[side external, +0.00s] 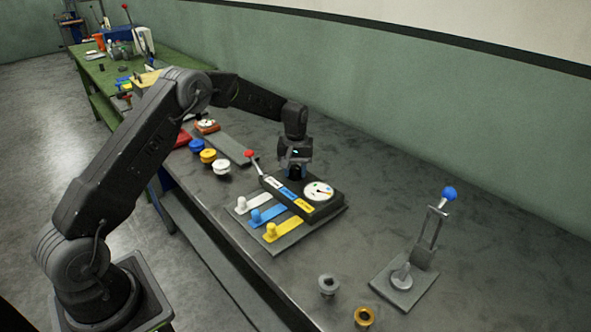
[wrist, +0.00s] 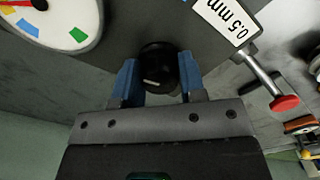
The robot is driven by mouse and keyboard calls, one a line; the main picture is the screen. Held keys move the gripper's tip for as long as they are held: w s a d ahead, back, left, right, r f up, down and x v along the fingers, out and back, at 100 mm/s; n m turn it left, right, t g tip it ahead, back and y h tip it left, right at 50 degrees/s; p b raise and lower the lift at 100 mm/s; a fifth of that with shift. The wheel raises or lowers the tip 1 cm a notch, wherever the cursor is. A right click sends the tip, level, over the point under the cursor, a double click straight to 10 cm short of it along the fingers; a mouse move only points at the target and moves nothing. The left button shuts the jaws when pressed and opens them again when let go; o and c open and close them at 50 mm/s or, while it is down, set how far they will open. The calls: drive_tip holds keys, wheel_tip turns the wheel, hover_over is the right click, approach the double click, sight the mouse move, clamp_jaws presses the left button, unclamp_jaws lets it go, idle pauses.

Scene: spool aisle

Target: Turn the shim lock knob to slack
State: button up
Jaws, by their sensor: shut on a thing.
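The shim lock knob (wrist: 158,65) is a round black knob with a short white mark on its top, standing on the dark gauge block (side external: 326,208). My gripper (wrist: 158,82) is shut on it, with a blue fingertip on each side. In the side view my gripper (side external: 295,173) points down at the back of the block and hides the knob. The white mark lies nearly level in the wrist picture. No slack label can be read. A white dial (side external: 318,191) with coloured bands sits beside the knob; it also shows in the wrist view (wrist: 60,18).
A red-tipped lever (side external: 249,154) sticks out at the block's left end. White, blue and yellow shims (side external: 285,229) lie in front. A blue-topped stand (side external: 420,262) is at the right, with two spools (side external: 328,286) near the front edge. Coloured spools (side external: 208,156) stand left.

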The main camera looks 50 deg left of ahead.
sight(295, 168)
drive_tip(key=o, duration=0.9)
wheel_tip(295, 168, up, 14)
drive_tip(key=shift+f, duration=0.1)
